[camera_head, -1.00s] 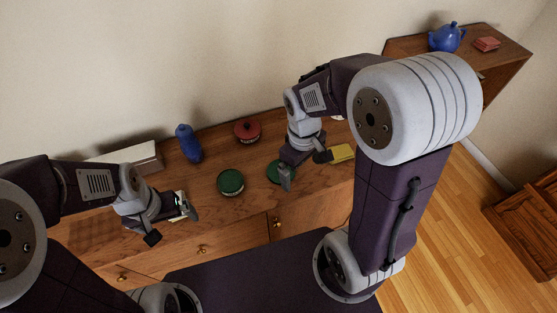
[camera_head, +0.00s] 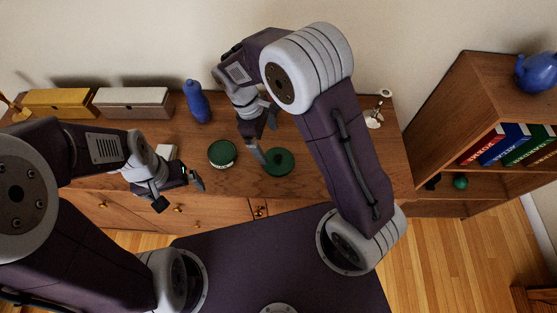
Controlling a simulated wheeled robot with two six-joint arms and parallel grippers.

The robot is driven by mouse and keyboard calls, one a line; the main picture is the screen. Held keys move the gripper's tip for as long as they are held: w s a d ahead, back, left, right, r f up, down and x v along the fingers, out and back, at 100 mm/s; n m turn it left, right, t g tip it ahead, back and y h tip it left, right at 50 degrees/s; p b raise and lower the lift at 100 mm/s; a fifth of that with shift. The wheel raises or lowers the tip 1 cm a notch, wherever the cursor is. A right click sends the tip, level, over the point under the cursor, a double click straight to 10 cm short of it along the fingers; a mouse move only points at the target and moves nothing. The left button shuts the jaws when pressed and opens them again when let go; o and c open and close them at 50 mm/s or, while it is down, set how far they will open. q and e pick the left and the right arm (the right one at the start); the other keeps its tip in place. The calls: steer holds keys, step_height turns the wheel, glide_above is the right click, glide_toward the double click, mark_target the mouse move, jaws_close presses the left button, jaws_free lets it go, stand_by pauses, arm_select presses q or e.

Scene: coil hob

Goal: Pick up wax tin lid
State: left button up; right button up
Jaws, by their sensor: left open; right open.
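A flat round dark green piece (camera_head: 281,164), which looks like the wax tin lid, lies on the wooden cabinet top (camera_head: 340,185). A taller green tin with a pale label (camera_head: 222,153) stands to its left. My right gripper (camera_head: 264,139) is open and empty over the lid's left side. One finger overlaps the lid's upper left edge in the head view; I cannot tell if it touches. My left gripper (camera_head: 178,192) is open and empty near the cabinet's front edge, left of the green tin.
A blue bottle (camera_head: 197,102) stands behind the green tin. A grey box (camera_head: 133,101) and a yellow box (camera_head: 60,103) line the wall. A small white object (camera_head: 167,151) is behind my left gripper. A bookshelf (camera_head: 450,110) stands at right. My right arm hides part of the cabinet top.

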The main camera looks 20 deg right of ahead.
mark_target(277, 157)
steer(key=x, duration=0.3)
steer(key=shift+s+d+f, duration=0.1)
steer(key=shift+d+f, duration=0.2)
steer(key=shift+d, duration=0.05)
steer(key=shift+f, duration=0.4)
steer(key=x, duration=0.4)
steer(key=shift+s, duration=0.25)
steer(key=shift+f, duration=0.3)
arm_select(q)
steer(key=shift+d, duration=0.2)
arm_select(e)
steer(key=c, duration=1)
steer(key=shift+o, duration=0.2)
steer(key=shift+r, duration=0.1)
